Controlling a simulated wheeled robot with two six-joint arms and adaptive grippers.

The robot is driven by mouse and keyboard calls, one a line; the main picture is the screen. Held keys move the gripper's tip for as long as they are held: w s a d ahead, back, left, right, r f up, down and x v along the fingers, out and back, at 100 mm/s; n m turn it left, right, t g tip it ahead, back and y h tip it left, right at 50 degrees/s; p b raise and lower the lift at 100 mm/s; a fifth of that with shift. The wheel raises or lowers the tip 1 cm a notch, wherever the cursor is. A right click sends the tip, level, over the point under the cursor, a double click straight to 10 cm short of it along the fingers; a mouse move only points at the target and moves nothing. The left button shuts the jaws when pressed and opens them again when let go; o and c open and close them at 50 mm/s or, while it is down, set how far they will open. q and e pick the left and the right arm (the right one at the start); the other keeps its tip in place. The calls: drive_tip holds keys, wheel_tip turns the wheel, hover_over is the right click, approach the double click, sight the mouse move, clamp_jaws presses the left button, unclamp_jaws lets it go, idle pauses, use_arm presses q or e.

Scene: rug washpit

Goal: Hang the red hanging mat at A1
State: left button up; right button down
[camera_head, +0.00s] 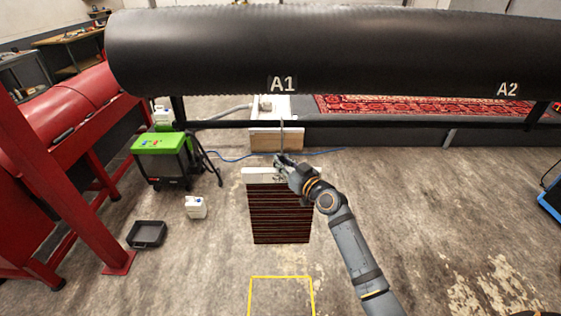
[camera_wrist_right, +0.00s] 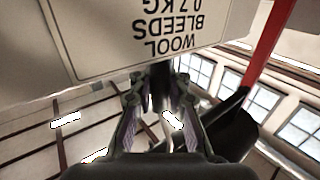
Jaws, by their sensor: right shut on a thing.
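The red hanging mat (camera_head: 280,215) is dark red-brown with fine stripes and hangs flat from a white header (camera_head: 258,175). My right gripper (camera_head: 285,163) is shut at the header's top, holding the mat in front of the black roller (camera_head: 200,50). A thin grey stem (camera_head: 281,132) rises above the gripper, below the A1 label (camera_head: 282,84); I cannot tell whether it touches anything. In the right wrist view the fingers (camera_wrist_right: 160,88) close around a dark part beside the header's upside-down label (camera_wrist_right: 170,32). My left gripper is out of view.
A dark rail (camera_head: 380,124) runs under the roller; A2 (camera_head: 507,90) is at the right. A yellow floor outline (camera_head: 281,277) lies in front of the mat. A green machine (camera_head: 160,158), white jug (camera_head: 195,207) and black tray (camera_head: 147,234) stand left, near the red frame (camera_head: 60,180).

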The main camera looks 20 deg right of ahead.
drive_tip(key=shift+r, duration=0.15)
drive_tip(key=c, duration=1.3)
unclamp_jaws()
drive_tip(key=shift+o, duration=0.5)
drive_tip(key=shift+s+f, duration=0.1)
drive_tip(key=shift+f, duration=0.1)
drive_tip(key=v, duration=1.2)
drive_tip(key=shift+r, duration=0.15)
